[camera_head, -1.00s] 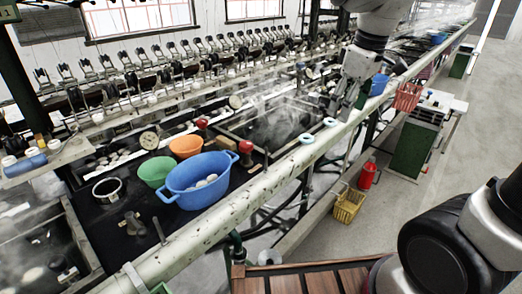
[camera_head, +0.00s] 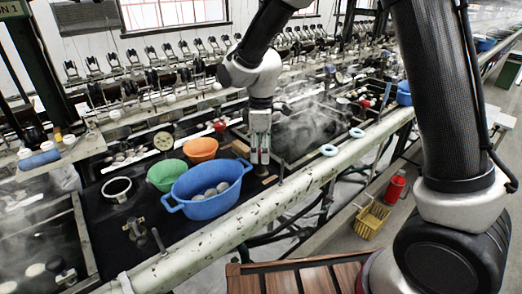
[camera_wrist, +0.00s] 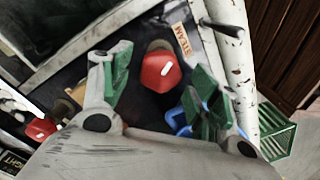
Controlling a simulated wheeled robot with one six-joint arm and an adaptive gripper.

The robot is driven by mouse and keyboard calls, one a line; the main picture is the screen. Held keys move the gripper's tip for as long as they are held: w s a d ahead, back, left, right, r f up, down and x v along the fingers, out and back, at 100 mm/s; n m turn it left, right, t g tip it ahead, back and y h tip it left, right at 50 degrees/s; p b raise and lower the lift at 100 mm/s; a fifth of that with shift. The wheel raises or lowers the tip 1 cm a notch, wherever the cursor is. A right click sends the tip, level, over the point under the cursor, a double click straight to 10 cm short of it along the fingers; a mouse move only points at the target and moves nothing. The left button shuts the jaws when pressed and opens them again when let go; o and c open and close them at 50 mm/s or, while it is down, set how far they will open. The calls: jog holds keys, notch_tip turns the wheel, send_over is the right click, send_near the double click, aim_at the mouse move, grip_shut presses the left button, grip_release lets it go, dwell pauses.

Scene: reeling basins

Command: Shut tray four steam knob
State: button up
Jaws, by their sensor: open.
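Nothing is held. In the head view my gripper (camera_head: 261,160) points down at the bench just right of the blue basin and hides this knob. A second red knob (camera_head: 220,125) stands farther back; a red knob also shows at the left of the wrist view (camera_wrist: 40,129).
A blue basin (camera_head: 207,205), a green bowl (camera_head: 166,175) and an orange bowl (camera_head: 200,149) stand close left of my gripper. A pale pipe (camera_head: 280,196) runs along the bench front. Steam rises from the tank (camera_head: 310,132) on the right.

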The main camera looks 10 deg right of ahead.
jog(key=shift+f, duration=0.3)
jog(key=c, duration=1)
jog(key=shift+m, duration=2.9)
